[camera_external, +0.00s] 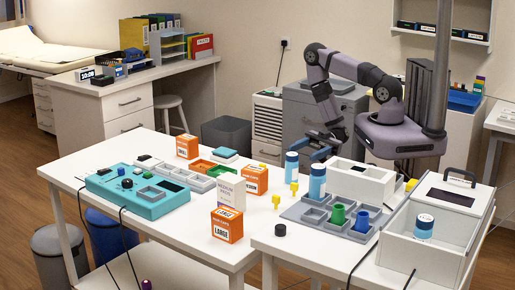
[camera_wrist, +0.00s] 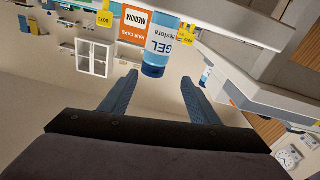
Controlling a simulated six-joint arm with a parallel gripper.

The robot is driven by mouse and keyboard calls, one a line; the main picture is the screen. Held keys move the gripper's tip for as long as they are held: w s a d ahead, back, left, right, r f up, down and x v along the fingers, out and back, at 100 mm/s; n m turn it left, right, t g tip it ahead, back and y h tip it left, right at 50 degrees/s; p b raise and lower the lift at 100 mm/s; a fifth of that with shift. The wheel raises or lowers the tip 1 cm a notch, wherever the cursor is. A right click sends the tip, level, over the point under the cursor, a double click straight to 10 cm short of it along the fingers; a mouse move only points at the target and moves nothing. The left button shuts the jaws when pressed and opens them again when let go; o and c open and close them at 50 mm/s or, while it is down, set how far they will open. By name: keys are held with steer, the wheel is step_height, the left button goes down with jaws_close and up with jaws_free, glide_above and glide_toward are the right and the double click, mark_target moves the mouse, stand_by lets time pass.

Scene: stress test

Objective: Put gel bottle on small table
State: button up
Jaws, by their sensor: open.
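The gel bottle (camera_wrist: 163,42), white and blue with "GEL" on its label, shows inverted in the wrist view, ahead of the gap between my fingertips. My gripper (camera_wrist: 160,88) is open and empty, with its two blue fingers apart. In the external view my gripper (camera_external: 313,151) hangs over the back of the long white table (camera_external: 130,160). Two blue-and-white bottles stand near it, one at the back edge (camera_external: 292,166) and one farther front (camera_external: 317,182). I cannot tell which is the gel bottle. A lower white table (camera_external: 325,268) adjoins at front right; I cannot tell which is the small table.
Orange boxes (camera_external: 227,226), a teal device (camera_external: 137,192) and yellow pieces (camera_external: 294,187) stand on the long table. A grey tray with cups (camera_external: 313,213) and an open white box (camera_external: 397,252) holding another bottle (camera_external: 424,225) are at right. Cables hang over the edges.

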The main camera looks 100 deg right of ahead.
mark_target(288, 165)
steer(key=w+f+m, duration=0.1)
steer(key=w+a+f+m+h+b, duration=0.1)
steer(key=shift+w+f+t+h+b, duration=0.2)
steer(key=shift+f+t+h+b, duration=0.1)
steer(key=shift+x, duration=1.1)
steer(key=shift+p+x, duration=0.55)
steer(key=shift+x, duration=2.05)
steer(key=shift+d+r, duration=0.1)
steer(key=shift+c, duration=0.7)
steer(key=c, duration=1.2)
steer(key=shift+r, duration=0.1)
steer(key=shift+r+p, duration=1.75)
steer(key=shift+r, duration=3.2)
